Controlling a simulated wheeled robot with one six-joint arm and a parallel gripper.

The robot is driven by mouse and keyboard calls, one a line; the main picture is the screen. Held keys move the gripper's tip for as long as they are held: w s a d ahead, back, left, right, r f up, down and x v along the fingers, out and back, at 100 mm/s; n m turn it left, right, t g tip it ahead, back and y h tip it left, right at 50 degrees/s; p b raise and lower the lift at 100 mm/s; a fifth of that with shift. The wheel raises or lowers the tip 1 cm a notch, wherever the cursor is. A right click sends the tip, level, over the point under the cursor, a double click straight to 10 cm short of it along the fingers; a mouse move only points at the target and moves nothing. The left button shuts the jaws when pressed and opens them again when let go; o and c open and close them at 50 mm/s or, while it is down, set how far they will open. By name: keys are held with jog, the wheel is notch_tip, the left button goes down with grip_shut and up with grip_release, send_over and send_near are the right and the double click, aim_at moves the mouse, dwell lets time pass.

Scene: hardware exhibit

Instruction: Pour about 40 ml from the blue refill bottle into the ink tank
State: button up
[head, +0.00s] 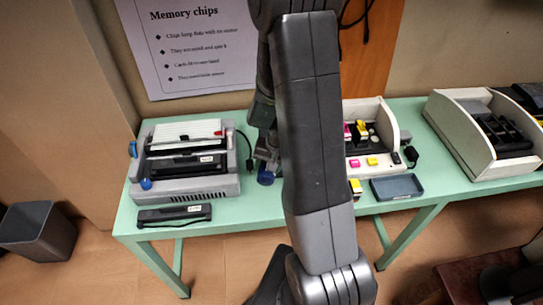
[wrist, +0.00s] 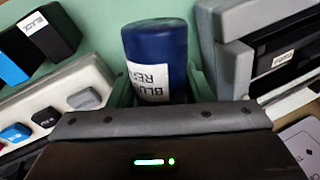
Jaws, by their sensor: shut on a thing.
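The blue refill bottle (wrist: 155,48) is dark blue with a white label, partly readable as "BLUE RE". My gripper (wrist: 160,92) is shut on it, with its body hiding the bottle's lower part in the wrist view. In the head view my gripper (head: 266,160) is partly behind my arm, and the bottle (head: 266,178) shows just below it, close to the green table top. I cannot tell whether the bottle touches the table. The white ink printer (head: 384,118) stands to the right, partly hidden by my arm. Which part is the ink tank is unclear.
A grey printer (head: 185,185) stands left of the bottle, with a black bar (head: 174,216) before it. A blue-grey tray (head: 397,187) lies before the white printer. Black (wrist: 50,32) and blue (wrist: 10,58) blocks stand near the bottle. Another beige machine (head: 478,150) is farther right.

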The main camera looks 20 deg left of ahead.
jog(key=shift+r+g+p, duration=0.2)
jog(key=shift+g+p, duration=0.2)
jog(key=shift+p, duration=0.1)
dwell(1.1)
jog(key=shift+f, duration=0.1)
jog(key=f+t+b, duration=0.1)
jog(key=b, duration=0.2)
jog(key=shift+s+f, duration=0.1)
jog(key=shift+f, duration=0.2)
jog(key=shift+d+r+t, duration=0.1)
jog(key=shift+r+t, duration=0.15)
jog(key=shift+t, duration=0.45)
jog(key=shift+r+t+y, duration=0.4)
jog(key=shift+t, duration=0.1)
jog(key=shift+w+f+b, duration=0.1)
jog(key=shift+w+b, duration=0.2)
jog(key=shift+b, duration=0.25)
jog(key=shift+w+r+n+t+y+b, duration=0.1)
jog(key=shift+r+n+t+y+b, duration=0.15)
jog(key=shift+t, duration=0.25)
jog(key=shift+w+r+n+t+y+b, duration=0.15)
jog(key=shift+t+b, duration=0.15)
jog(key=shift+t, duration=0.2)
jog(key=shift+s, duration=0.1)
jog(key=shift+f, duration=0.1)
